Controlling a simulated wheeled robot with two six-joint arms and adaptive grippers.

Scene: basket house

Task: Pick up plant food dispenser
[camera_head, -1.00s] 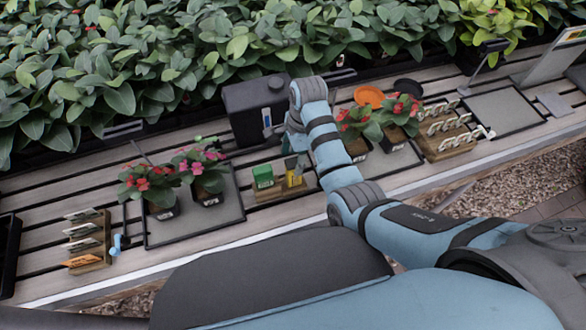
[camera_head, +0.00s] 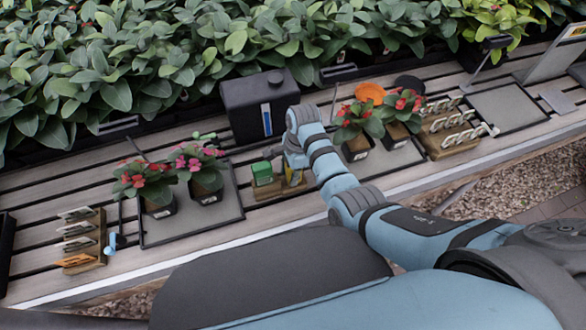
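A small wooden stand (camera_head: 266,193) on the bench holds a green box (camera_head: 262,173) and a yellow item (camera_head: 293,178) side by side. Nothing is readable that tells which is the plant food dispenser. My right gripper (camera_head: 291,161) points down at the yellow item, its dark fingertips overlapping the item's top in the camera_head view. The wrist hides part of the item's right side. The fingers are too small and covered to show their opening or whether they touch it. My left gripper is not in view.
A black container (camera_head: 262,103) stands just behind the stand. Potted flowers stand on trays at left (camera_head: 145,185) and right (camera_head: 355,120). Dense leafy plants (camera_head: 200,50) line the back.

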